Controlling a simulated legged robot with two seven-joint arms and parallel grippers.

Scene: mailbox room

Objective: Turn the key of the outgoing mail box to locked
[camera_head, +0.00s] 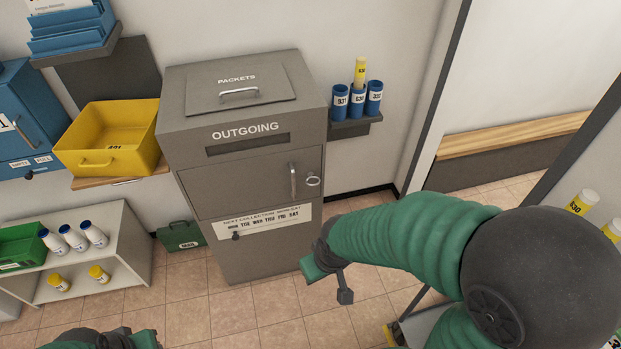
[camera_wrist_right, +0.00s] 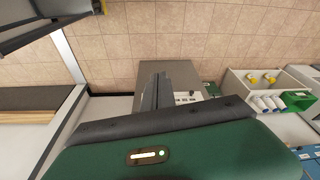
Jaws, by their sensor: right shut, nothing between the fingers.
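The grey outgoing mail box (camera_head: 250,165) stands against the wall in the head view, with its front door closed. A silver key in a round lock (camera_head: 313,181) sits on the door's right side, beside a vertical handle (camera_head: 293,181). The key is too small to read its turn. My right gripper (camera_head: 345,296) is shut and empty, in front of and below the lock, apart from the box. In the right wrist view its fingers (camera_wrist_right: 158,92) are together, with part of the box (camera_wrist_right: 182,72) behind them. Only part of my left arm shows at the bottom left; its fingers are out of frame.
A wall shelf (camera_head: 350,128) with blue tubes and a yellow one is right of the box. A yellow bin (camera_head: 110,138) and a white shelf unit (camera_head: 125,245) stand left. A green case (camera_head: 180,236) is on the floor. Tiled floor before the box is open.

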